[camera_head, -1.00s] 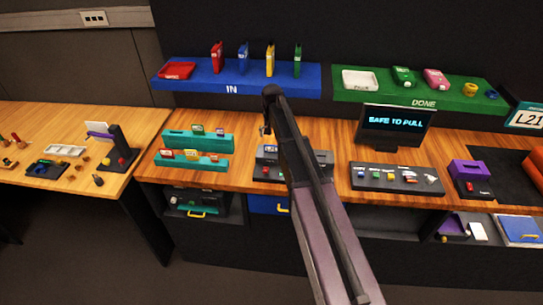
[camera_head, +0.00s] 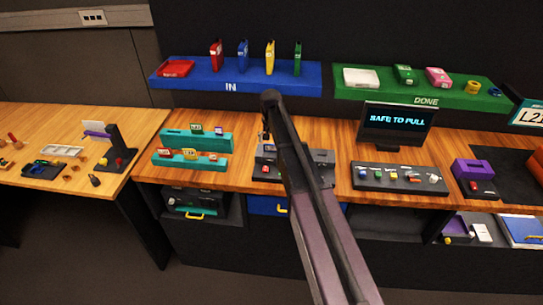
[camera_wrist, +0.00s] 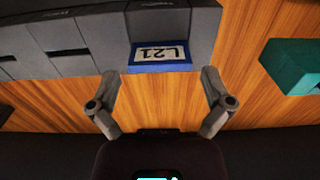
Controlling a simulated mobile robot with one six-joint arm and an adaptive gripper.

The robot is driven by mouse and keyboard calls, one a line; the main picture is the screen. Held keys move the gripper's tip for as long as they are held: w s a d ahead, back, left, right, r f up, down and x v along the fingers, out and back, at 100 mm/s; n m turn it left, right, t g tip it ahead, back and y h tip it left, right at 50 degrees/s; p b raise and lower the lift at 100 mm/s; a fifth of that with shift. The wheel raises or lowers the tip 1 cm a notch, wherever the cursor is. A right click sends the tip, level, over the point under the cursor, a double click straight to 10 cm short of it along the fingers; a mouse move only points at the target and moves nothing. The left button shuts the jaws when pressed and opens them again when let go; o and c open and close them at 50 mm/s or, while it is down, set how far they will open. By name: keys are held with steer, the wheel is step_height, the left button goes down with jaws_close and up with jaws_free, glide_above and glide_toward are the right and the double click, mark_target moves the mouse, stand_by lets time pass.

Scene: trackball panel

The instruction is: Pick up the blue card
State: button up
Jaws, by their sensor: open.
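The blue card (camera_wrist: 160,58) shows in the wrist view with a white label reading L21. It sits at the edge of a grey device (camera_wrist: 90,38), and part of it is hidden in or behind the device. My gripper (camera_wrist: 158,75) is open and empty. Its fingers are spread on either side of the card's near edge, apart from it in the picture. In the head view, my gripper (camera_head: 265,132) is over the grey device (camera_head: 322,158) on the wooden bench. There the card is too small and covered to make out clearly.
A teal rack (camera_head: 195,140) stands left of the device; its teal block (camera_wrist: 292,65) shows in the wrist view. A black screen (camera_head: 396,122) and a dark control panel (camera_head: 400,178) stand to the right. A blue shelf (camera_head: 200,80) hangs above.

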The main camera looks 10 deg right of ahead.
steer(key=shift+f+b, duration=0.7)
steer(key=shift+f, duration=0.3)
steer(key=c, duration=1)
steer(key=shift+r, duration=0.25)
step_height(320, 180, up, 18)
steer(key=p, duration=1.8)
steer(key=shift+f, duration=0.2)
